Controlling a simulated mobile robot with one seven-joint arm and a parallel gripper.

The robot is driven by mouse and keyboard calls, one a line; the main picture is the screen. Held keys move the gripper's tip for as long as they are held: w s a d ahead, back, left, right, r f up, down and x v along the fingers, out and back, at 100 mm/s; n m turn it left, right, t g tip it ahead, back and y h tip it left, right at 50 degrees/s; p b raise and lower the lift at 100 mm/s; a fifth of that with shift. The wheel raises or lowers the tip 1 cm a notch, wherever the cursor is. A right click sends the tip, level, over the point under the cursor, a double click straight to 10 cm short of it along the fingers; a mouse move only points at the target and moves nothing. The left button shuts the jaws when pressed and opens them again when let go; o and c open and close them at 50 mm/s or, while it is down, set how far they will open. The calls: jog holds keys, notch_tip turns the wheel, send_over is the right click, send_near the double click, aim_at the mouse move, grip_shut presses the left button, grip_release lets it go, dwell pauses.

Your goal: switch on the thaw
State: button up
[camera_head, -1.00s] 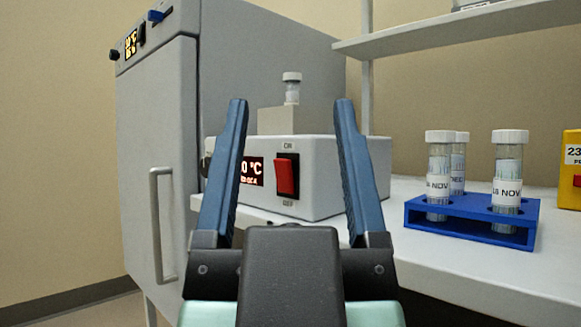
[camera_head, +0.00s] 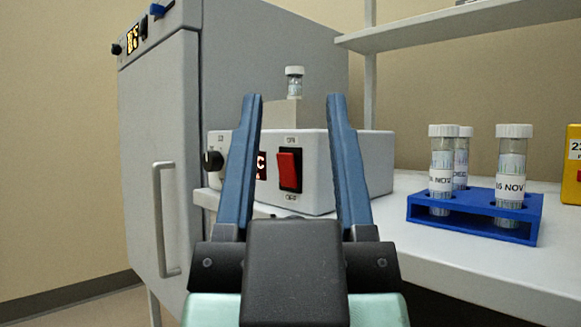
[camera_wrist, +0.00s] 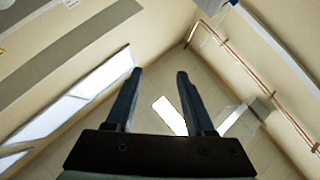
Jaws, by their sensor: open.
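The thaw unit (camera_head: 375,165) is a white box on the bench in the head view. A red rocker switch (camera_head: 289,170) in a black frame is on its front, marked ON above and OFF below; I cannot tell which way it is pressed. A lit display (camera_head: 261,165) is partly hidden by my left finger, and a black knob (camera_head: 212,160) is left of that finger. My gripper (camera_head: 295,98) is open and empty, pointing toward the unit, with the switch showing between its fingers. In the wrist view, my gripper (camera_wrist: 158,72) has nothing between its fingers.
A capped vial (camera_head: 294,82) stands in a block on the unit. A blue rack (camera_head: 470,217) with several labelled tubes is on the bench (camera_head: 440,255) to the right, beside a yellow box (camera_head: 572,165). A grey cabinet (camera_head: 160,120) with a handle stands left. A shelf (camera_head: 450,32) hangs above.

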jog(key=shift+w+r+n+g+p, duration=0.3)
jog(key=shift+w+n+p, duration=0.25)
jog(key=shift+p, duration=0.7)
jog(key=c, duration=0.5)
jog(key=w+n+p, duration=0.1)
jog(key=p, duration=0.1)
jog(key=w+n+g+p, duration=0.1)
jog(key=n+p, duration=0.1)
jog(key=p, duration=0.1)
jog(key=w+n+g+p, duration=0.1)
jog(key=p, duration=0.2)
jog(key=shift+w+a+f+h, duration=0.3)
jog(key=shift+a+f+h, duration=0.05)
jog(key=shift+a+h, duration=0.05)
grip_shut()
jog(key=a+f+n+g+p, duration=0.1)
jog(key=f+n+g+p, duration=0.1)
jog(key=n+p, duration=0.5)
jog(key=s+a+f+n+g+y+p, duration=0.1)
jog(key=a+f+n+g+p, duration=0.1)
jog(key=n+p, duration=0.5)
jog(key=shift+s+f+n+g+p, duration=0.35)
jog(key=shift+f+g+p, duration=0.25)
jog(key=shift+p, duration=2)
jog(key=shift+a+f, duration=0.1)
